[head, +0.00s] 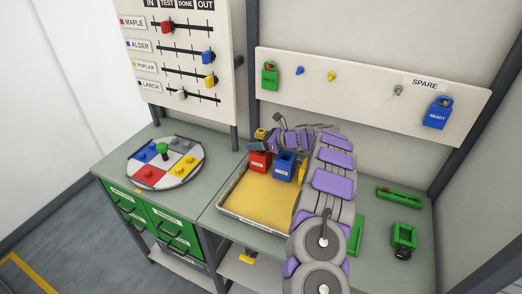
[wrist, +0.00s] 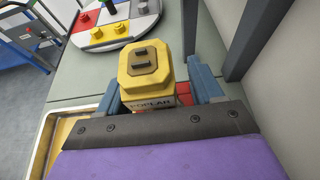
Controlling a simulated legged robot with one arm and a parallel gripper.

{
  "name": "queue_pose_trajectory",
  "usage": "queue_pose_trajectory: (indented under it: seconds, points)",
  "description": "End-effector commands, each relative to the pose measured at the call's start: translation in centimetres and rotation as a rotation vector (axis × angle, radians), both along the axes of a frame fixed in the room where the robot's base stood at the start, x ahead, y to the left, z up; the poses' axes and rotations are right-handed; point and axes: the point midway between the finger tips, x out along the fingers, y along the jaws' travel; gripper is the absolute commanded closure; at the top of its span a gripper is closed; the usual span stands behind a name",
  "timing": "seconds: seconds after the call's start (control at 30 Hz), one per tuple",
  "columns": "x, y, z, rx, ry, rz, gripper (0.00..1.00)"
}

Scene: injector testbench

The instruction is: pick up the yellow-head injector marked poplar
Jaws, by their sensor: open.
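The yellow-head injector (wrist: 146,70) marked POPLAR fills the middle of the wrist view, its dark-lettered label (wrist: 152,104) facing me. The blue fingers of my gripper (wrist: 157,92) stand on either side of it. The gripper is open, with the injector between the fingers; whether either finger touches it I cannot tell. In the head view, a small yellow part (head: 260,133) shows by my gripper, above the back left of the tray. My arm hides much of that spot, and the injector's lower end is hidden in the wrist view.
The yellow-floored tray (head: 228,212) holds a red block (head: 259,163) and a blue block (head: 284,167) near my gripper. A round colour-sectored plate (head: 196,154) stands on the left bench. A status board (head: 176,100) and a SPARE rail (head: 365,98) stand behind. Green parts (head: 403,236) lie at right.

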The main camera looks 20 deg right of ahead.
Motion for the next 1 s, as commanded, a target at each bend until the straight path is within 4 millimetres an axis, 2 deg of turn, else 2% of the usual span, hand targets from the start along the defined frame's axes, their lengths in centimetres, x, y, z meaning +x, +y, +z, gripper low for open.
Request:
queue_pose_trajectory:
  seconds: [0.2, 0.9, 1.0]
  points:
    - [0.06, 0.03, 0.06, 0.001, 0.000, 0.000, 0.34]
    - [0.14, -0.02, 0.08, 0.002, -0.001, -0.002, 1.00]
    - [0.15, -0.02, 0.10, 0.002, -0.001, -0.002, 1.00]
